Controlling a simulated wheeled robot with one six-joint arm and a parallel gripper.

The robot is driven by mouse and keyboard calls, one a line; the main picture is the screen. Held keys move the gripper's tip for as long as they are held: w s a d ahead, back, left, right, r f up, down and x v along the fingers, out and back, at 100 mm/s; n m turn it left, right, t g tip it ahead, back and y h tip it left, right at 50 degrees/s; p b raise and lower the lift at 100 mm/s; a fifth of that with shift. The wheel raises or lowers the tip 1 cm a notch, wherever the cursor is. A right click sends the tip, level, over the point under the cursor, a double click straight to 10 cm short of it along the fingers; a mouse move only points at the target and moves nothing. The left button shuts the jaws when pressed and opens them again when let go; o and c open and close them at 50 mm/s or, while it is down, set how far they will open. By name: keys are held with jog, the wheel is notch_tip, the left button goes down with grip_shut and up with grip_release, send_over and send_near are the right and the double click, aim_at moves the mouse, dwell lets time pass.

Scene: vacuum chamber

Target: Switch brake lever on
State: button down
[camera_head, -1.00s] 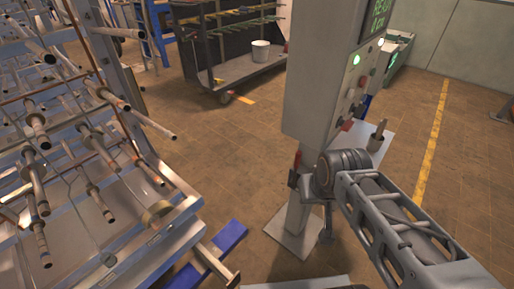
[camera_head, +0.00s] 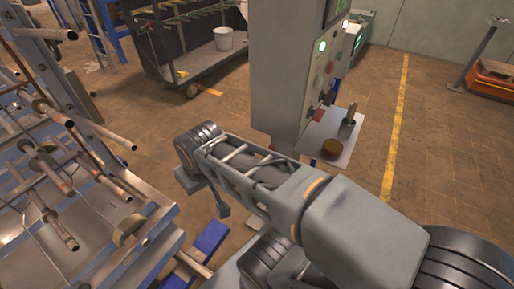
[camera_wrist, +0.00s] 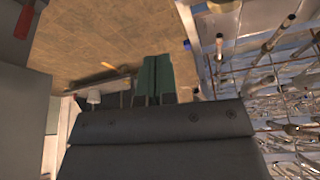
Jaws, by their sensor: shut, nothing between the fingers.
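The grey control cabinet (camera_head: 282,75) stands upright at the centre of the head view, with round buttons on its right-hand face. A red part (camera_wrist: 22,22) shows on a grey surface at the upper left of the wrist view; it may be the brake lever, but I cannot tell its position. My gripper (camera_wrist: 155,62) shows in the wrist view with its two greenish fingers together and nothing between them. It is apart from the red part, to its right in that view. In the head view my arm crosses in front of the cabinet's lower post and hides most of it.
A metal rack with several protruding rods (camera_head: 60,170) stands close on the left. A small side plate (camera_head: 318,145) holds an upright metal piece at the cabinet's right. A cart with a white bucket (camera_head: 223,38) stands behind. Floor is open to the right.

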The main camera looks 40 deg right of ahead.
jog(key=w+d+f+m+g+h+b, duration=0.4)
jog(key=w+d+f+g+h+b, duration=0.4)
jog(key=w+d+f+h, duration=0.9)
jog(key=d+f+g, duration=0.2)
jog(key=d, duration=0.1)
jog(key=shift+d+f, duration=0.2)
jog(key=shift+d, duration=0.1)
jog(key=shift+s, duration=0.1)
jog(key=s+a+p+x, duration=0.1)
jog(key=s+p+x, duration=0.1)
jog(key=x, duration=1)
jog(key=shift+s+d+p, duration=0.35)
jog(key=shift+s+p, duration=0.15)
jog(key=shift+p, duration=0.15)
